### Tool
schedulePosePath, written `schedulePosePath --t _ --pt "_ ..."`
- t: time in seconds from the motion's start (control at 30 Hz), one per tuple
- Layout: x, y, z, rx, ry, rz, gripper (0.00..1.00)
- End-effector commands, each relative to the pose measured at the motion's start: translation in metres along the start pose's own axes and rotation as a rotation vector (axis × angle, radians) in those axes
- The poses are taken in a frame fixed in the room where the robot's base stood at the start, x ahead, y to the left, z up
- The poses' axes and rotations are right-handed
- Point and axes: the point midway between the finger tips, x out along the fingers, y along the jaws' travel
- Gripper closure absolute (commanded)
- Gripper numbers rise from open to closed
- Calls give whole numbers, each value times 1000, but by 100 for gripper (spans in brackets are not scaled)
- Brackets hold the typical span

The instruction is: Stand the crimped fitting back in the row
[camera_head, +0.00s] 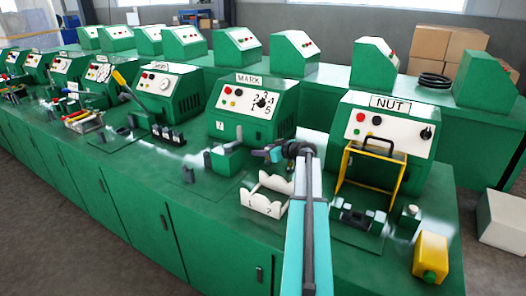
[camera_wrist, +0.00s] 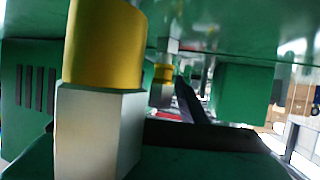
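My gripper (camera_head: 268,153) is small and partly hidden by my own arm in the head view, in front of the MARK machine (camera_head: 252,108). In the wrist view a fitting with a yellow sleeve and a pale hex body (camera_wrist: 100,90) stands very close to the camera. The frames do not show whether the fingers are closed on either piece. A white rack numbered 1 and 2 (camera_head: 262,207) stands on the bench below my gripper. No fitting is clear in it.
The NUT machine (camera_head: 382,130), with a yellow guard frame (camera_head: 345,172), stands to the right. A yellow box (camera_head: 430,258) sits at the front right. A small green fixture (camera_head: 228,158) stands left of my gripper. Coloured rods lie on a rack (camera_head: 85,120) farther left.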

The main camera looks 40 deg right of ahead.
Motion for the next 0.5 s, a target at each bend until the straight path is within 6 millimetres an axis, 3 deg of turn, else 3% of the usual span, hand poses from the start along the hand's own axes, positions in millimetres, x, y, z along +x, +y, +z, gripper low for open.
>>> schedulePosePath --t 0.23,0.5 --pt "-2 0 -4 0 0 -1 62" --pt "-38 -1 -1 0 1 2 62"
